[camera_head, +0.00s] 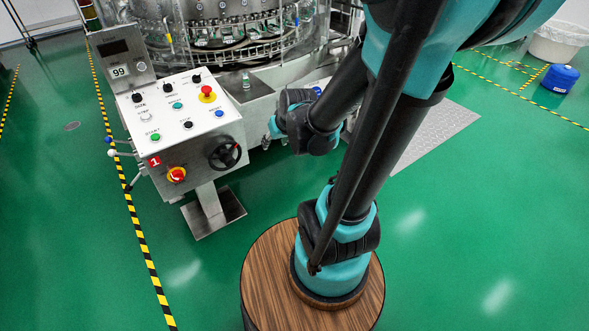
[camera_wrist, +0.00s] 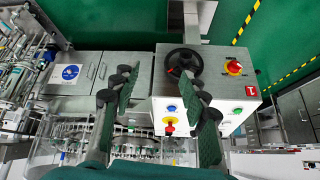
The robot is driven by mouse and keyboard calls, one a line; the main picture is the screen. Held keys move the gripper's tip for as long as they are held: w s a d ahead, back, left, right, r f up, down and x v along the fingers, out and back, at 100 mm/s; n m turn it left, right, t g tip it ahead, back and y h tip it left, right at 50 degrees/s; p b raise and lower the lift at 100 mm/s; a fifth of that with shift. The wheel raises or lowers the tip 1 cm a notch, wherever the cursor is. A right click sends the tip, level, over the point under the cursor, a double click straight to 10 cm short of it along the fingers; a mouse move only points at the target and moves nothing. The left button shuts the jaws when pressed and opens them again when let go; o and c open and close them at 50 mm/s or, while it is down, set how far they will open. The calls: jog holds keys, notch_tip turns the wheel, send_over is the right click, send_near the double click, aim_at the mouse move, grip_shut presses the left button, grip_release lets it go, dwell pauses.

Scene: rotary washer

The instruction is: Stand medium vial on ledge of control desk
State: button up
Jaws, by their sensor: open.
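The control desk (camera_head: 178,115) is at the left in the head view, a white sloped panel with buttons, on a metal pedestal. In the wrist view the desk (camera_wrist: 231,88) is right of centre. My gripper (camera_wrist: 160,82) is open in the wrist view, with nothing seen between its fingers. Its right finger overlaps the desk in that picture; I cannot tell the distance. A small upright object (camera_head: 246,80) stands on the metal surface behind the desk in the head view; it is too small to tell whether it is the medium vial. I cannot make out a vial elsewhere.
The rotary washer (camera_head: 225,35) stands behind. A blue container (camera_head: 560,78) and a white bin (camera_head: 557,42) are at the far right. Green floor to the right is mostly clear.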

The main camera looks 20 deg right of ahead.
jog(key=s+d+f+m+g+h, duration=0.1)
jog(key=s+d+f+g, duration=0.1)
jog(key=s, duration=0.8)
jog(key=shift+s+d+f, duration=0.35)
jog(key=shift+d+f, duration=0.05)
dwell(0.3)
